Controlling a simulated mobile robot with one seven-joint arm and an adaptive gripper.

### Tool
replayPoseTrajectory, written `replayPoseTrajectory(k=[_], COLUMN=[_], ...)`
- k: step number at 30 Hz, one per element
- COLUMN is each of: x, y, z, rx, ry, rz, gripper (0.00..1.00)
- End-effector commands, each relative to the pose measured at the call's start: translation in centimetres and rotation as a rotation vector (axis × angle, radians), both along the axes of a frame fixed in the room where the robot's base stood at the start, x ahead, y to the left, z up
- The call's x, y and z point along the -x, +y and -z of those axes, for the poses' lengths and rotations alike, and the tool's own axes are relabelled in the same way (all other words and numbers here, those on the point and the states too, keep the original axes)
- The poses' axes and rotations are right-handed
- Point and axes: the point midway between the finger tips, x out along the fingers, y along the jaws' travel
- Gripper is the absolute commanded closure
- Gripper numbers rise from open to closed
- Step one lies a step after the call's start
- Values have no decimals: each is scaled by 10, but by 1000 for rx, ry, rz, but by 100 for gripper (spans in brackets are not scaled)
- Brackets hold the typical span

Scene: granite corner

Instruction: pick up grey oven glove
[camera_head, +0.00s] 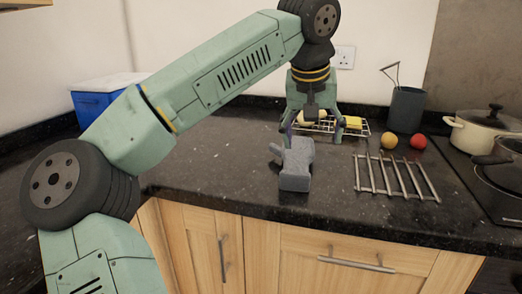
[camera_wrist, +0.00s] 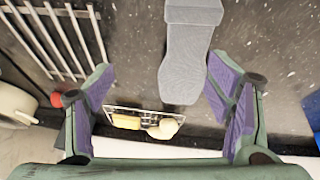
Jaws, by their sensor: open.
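The grey oven glove (camera_head: 296,165) lies on the dark granite counter near its front edge, below my gripper in the head view. In the wrist view the glove (camera_wrist: 186,62) extends from the top edge down to between my fingers. My gripper (camera_head: 318,122) points down over the counter, just behind and above the glove. In the wrist view my gripper (camera_wrist: 165,88) has its purple-padded fingers wide apart, one on each side of the glove's lower end, with nothing held. Whether the fingertips touch the counter cannot be told.
A metal rack (camera_head: 394,178) lies right of the glove. Behind are a wire tray (camera_head: 357,133) with yellow items, a yellow ball (camera_head: 389,141), a red ball (camera_head: 418,142) and a dark utensil pot (camera_head: 406,108). Pots (camera_head: 478,132) stand far right, a blue box (camera_head: 92,105) left.

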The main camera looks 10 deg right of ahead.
Motion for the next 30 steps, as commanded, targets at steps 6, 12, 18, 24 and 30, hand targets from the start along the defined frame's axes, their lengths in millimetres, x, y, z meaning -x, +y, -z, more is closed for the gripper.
replayPoseTrajectory(k=[6,12,18,24,30], x=[-6,-17,-24,-30,-39], y=[21,17,14,14,11], z=[5,32,52,72,97], rx=[-103,-99,-97,-96,-95], ry=[-17,-14,-16,-13,-14], rz=[-12,-11,-10,-10,-10], gripper=[27,27,27,27,27])
